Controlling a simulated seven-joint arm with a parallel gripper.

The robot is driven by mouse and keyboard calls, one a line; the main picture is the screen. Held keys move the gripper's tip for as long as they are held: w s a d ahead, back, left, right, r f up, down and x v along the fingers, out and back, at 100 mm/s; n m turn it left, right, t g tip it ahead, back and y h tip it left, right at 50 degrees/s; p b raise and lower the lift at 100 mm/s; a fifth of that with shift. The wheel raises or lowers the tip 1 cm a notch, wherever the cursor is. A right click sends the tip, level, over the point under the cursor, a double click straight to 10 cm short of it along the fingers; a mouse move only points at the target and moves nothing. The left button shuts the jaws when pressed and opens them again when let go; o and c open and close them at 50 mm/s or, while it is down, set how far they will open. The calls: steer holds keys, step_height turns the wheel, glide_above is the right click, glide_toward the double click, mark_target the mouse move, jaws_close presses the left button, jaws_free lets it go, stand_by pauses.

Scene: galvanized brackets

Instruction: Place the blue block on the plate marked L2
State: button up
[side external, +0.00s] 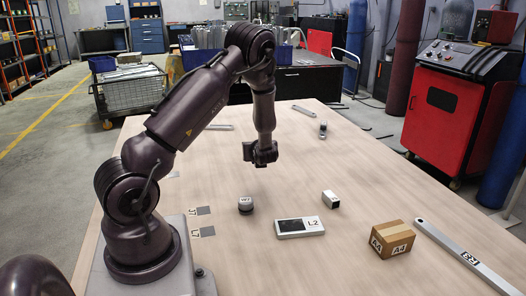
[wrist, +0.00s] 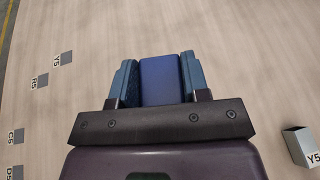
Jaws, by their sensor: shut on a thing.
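The plate marked L2 (side external: 304,233) is a flat, pale slab with a dark panel and a white label, lying on the table right of centre in the side external view. My gripper (side external: 259,160) hangs above the table, behind and to the left of the plate in that picture. In the wrist view my gripper (wrist: 160,68) is shut on the blue block (wrist: 160,82), which sits between its two blue-grey fingers. The block cannot be made out in the side external view. The plate does not show in the wrist view.
A dark round piece (side external: 245,204) stands left of the plate. A metal tube (side external: 330,198) marked Y5 in the wrist view (wrist: 299,142) lies behind it. A cardboard box (side external: 391,240) and a long bar (side external: 465,257) lie to the right. Small grey squares mark the table's left side.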

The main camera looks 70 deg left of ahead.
steer(key=shift+d+r, duration=0.2)
steer(key=shift+d, duration=0.25)
steer(key=w+d+f+m+t, duration=0.1)
steer(key=w+d+m+t, duration=0.1)
steer(key=w+d, duration=0.4)
steer(key=m+t, duration=0.1)
steer(key=t, duration=0.1)
glide_above(299, 223)
steer(key=shift+h, duration=0.4)
step_height(299, 223, down, 6)
steer(key=shift+r, duration=0.1)
steer(key=shift+f, duration=2)
steer(key=shift+f, duration=0.2)
steer(key=o, duration=1)
steer(key=shift+r, duration=0.1)
